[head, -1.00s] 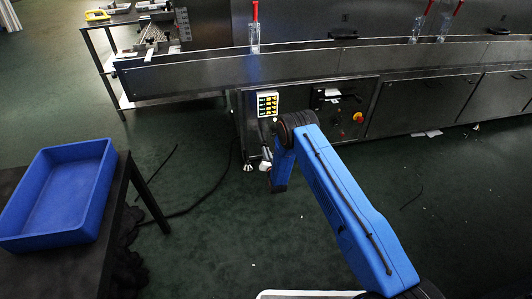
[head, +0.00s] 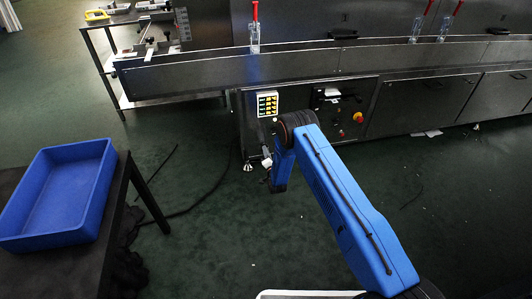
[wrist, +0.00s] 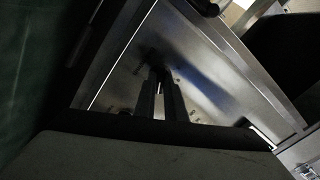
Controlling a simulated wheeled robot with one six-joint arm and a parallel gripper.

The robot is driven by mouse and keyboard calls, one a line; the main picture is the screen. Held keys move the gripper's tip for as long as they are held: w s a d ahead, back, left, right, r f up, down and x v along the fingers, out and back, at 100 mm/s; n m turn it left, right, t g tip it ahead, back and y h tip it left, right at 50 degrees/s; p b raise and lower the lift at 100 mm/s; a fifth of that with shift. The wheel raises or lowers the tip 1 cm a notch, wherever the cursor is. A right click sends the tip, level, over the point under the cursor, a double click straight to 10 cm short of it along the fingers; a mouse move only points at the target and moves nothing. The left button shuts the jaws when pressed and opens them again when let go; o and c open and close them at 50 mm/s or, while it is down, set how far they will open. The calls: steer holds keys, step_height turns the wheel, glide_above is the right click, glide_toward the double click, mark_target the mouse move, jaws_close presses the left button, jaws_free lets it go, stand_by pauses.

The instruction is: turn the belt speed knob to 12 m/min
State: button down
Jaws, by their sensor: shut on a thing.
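In the wrist view the two fingers of my gripper (wrist: 160,88) are close together at a dark knob (wrist: 155,58) on a bare metal panel (wrist: 125,80). Small dark marks lie around the knob, too small and dim to read. The fingertips are shut on the knob, and I cannot tell where its pointer stands.
A small panel with yellow labels (head: 267,104) is on the dryer front, with a red-and-yellow switch (head: 358,117) to its right. Clear bottles with red tops (head: 254,38) stand along the belt. A blue bin (head: 108,180) sits on a dark table at left. Cables lie on the green floor.

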stand_by(0.4)
steer(key=c, duration=1.8)
jaws_free()
steer(key=shift+s, duration=0.1)
steer(key=v, duration=1.7)
steer(key=shift+s+d, duration=0.15)
